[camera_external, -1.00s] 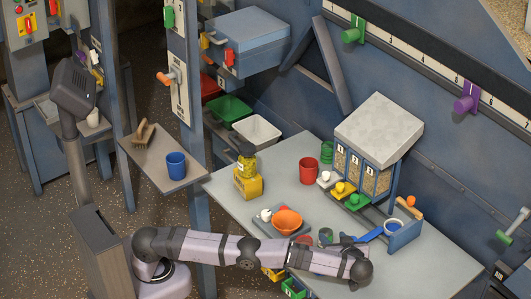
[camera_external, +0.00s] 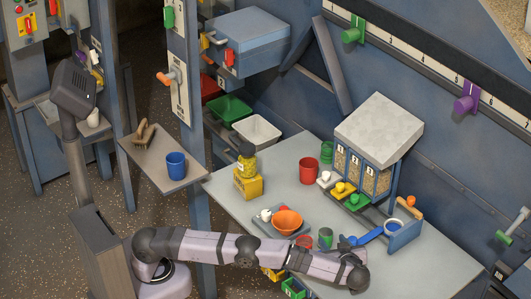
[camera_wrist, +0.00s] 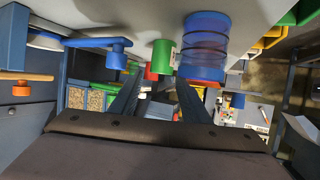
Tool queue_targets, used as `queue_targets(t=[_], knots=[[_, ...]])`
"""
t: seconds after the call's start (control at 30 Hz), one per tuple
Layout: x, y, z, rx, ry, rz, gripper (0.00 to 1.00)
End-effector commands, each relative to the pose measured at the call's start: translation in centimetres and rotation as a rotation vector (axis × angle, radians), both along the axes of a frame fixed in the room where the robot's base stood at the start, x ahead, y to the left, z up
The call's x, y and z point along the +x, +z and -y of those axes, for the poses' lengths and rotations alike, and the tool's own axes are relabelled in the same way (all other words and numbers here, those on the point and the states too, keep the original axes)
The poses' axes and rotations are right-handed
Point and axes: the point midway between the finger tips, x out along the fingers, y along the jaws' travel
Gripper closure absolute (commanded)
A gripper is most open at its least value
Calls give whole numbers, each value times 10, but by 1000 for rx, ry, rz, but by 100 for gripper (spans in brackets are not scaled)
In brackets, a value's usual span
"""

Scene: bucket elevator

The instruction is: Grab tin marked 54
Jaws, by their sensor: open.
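My gripper (camera_wrist: 157,98) is open and empty, its two dark fingers reaching forward in the wrist view. It shows small and dark in the external view (camera_external: 347,243), low over the table, just right of a green tin (camera_external: 326,238). A green tin with a pale label (camera_wrist: 163,56) appears ahead of the fingers, and a larger blue ribbed tin (camera_wrist: 204,46) is right of it. A small red tin (camera_external: 304,242) sits left of the green tin in the external view. I cannot read the number 54 on any tin.
A blue scoop (camera_external: 370,235) and a blue tray with a white ring lie right of my gripper. An orange bowl (camera_external: 287,221) stands on a grey scale to the left. A grain dispenser (camera_external: 370,165) and a red cup (camera_external: 309,170) stand behind. The table's right front is clear.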

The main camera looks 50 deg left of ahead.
Motion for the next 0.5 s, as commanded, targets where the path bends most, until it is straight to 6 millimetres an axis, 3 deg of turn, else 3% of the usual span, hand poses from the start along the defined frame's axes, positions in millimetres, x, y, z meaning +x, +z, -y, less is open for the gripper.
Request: queue_targets(t=[0.5], knots=[[3,-1,-9,1,1,-2,57]])
